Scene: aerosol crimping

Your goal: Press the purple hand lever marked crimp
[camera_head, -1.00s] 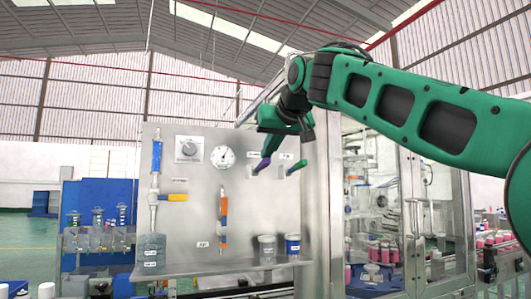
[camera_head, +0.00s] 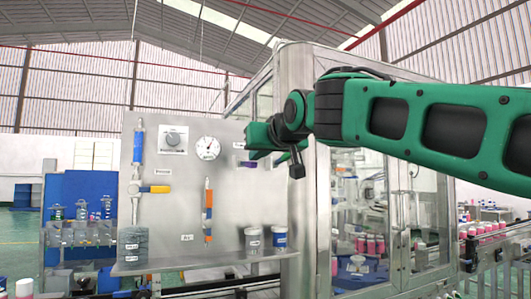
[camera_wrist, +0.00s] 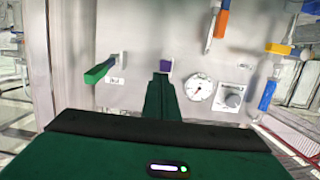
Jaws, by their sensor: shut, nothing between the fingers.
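The purple lever (camera_head: 247,163) is on the upright grey panel, right of the round gauge. Only a small part of it shows below my gripper (camera_head: 262,139), whose green fingers lie in front of the panel there. In the wrist view, my gripper (camera_wrist: 162,84) is shut, with its narrow fingertips over the purple lever (camera_wrist: 166,65); only a purple patch shows past the tips. I cannot tell whether they touch. A green lever (camera_wrist: 98,74) sits left of it there; in the head view my arm hides it. The lever labels are unreadable.
The panel (camera_head: 160,220) also bears a round gauge (camera_head: 208,148), a knob (camera_head: 173,139), an orange-handled valve (camera_head: 208,213) and a yellow-handled valve (camera_head: 158,189). Cups (camera_head: 253,240) stand on its lower shelf. A glazed machine cabinet (camera_head: 310,210) stands close on the right.

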